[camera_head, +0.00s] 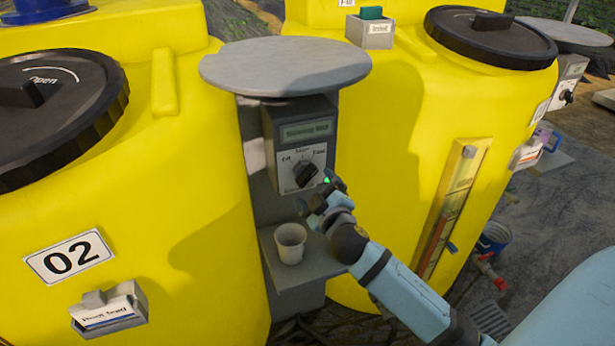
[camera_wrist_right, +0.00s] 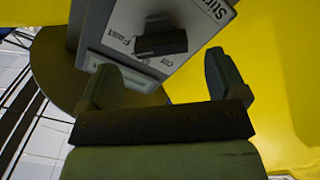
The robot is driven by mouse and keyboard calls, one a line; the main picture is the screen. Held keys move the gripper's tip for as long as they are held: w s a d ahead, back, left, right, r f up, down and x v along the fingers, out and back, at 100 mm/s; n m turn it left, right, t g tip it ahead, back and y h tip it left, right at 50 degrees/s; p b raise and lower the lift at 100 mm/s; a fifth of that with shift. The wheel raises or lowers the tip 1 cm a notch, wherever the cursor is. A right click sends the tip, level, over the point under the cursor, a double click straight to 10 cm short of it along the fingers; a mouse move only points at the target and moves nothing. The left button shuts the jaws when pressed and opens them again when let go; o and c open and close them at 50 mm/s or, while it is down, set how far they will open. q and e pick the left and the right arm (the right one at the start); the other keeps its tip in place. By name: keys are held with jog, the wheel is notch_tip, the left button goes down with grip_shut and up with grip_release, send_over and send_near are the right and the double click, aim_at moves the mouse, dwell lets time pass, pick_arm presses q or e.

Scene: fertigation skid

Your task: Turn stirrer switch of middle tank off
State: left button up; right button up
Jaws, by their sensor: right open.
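The stirrer switch is a dark knob (camera_head: 306,172) on a pale dial plate on a grey control box (camera_head: 300,122). The box stands between two yellow tanks, and the left tank (camera_head: 175,215) bears a 02 sign. The dial has an Off mark at its left; I cannot tell which mark the knob points to. In the right wrist view the knob (camera_wrist_right: 160,42) lies ahead of the fingers, beside Off and Fast marks. My right gripper (camera_head: 322,194) is open and empty, just below and right of the knob, apparently apart from it. My left gripper is out of view.
A round grey cover (camera_head: 285,66) overhangs the box. A white cup (camera_head: 290,243) stands on a small shelf (camera_head: 310,275) below the dial. Yellow tank walls close in on both sides. A level gauge (camera_head: 452,205) is on the right tank.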

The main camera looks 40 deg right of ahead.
aim_at(309, 179)
jog(key=x, duration=0.5)
jog(key=c, duration=0.9)
